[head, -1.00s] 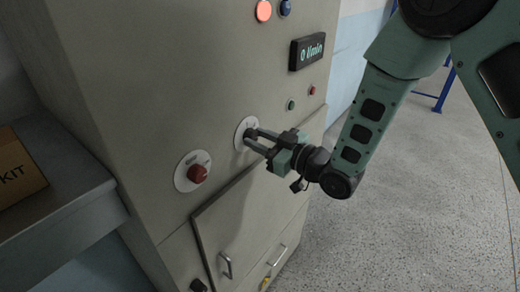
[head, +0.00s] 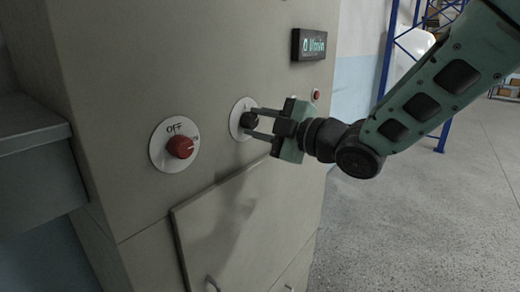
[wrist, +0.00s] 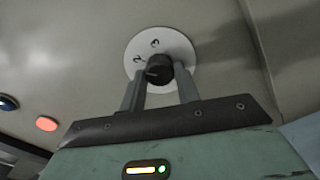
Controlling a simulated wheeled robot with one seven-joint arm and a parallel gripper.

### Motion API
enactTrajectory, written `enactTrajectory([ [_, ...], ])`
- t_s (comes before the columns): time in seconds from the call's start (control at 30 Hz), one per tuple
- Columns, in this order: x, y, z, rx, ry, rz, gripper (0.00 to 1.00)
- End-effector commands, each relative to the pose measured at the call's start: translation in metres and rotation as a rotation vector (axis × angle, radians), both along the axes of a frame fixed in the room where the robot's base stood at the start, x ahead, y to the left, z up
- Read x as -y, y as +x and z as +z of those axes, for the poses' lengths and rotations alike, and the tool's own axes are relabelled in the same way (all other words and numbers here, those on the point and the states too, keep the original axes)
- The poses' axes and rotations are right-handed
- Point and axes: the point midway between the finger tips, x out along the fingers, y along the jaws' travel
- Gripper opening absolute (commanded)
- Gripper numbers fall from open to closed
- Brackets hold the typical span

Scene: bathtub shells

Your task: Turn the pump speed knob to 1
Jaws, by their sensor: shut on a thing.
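The pump speed knob (head: 249,120) is a small black knob on a round white dial plate (head: 237,128) on the cabinet front. In the wrist view the black knob (wrist: 159,68) sits between my two fingers, and the dial plate (wrist: 137,52) shows a 0 and a 2 beside it. My gripper (head: 254,123) is shut on the knob, with its fingertips on either side. The wrist view also shows my gripper (wrist: 160,85). The fingers hide part of the dial, and I cannot tell which number the knob points to.
A red knob (head: 180,147) on a white plate marked OFF sits to the left. A display (head: 309,45) reading 0 l/min is above right. A cabinet door (head: 240,215) lies below. A grey shelf (head: 35,130) stands at left. The floor at right is clear.

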Motion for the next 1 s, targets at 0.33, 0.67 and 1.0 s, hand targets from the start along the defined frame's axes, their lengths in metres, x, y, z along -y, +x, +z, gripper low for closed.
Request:
enactTrajectory([
  [0.33,-0.0001,-0.0007,-0.0095,0.264,-0.202,0.000,0.09],
  [0.67,-0.0001,-0.0005,-0.0090,0.499,-0.388,0.000,0.09],
  [1.0,-0.0005,-0.0003,-0.0057,0.674,-0.526,0.001,0.09],
])
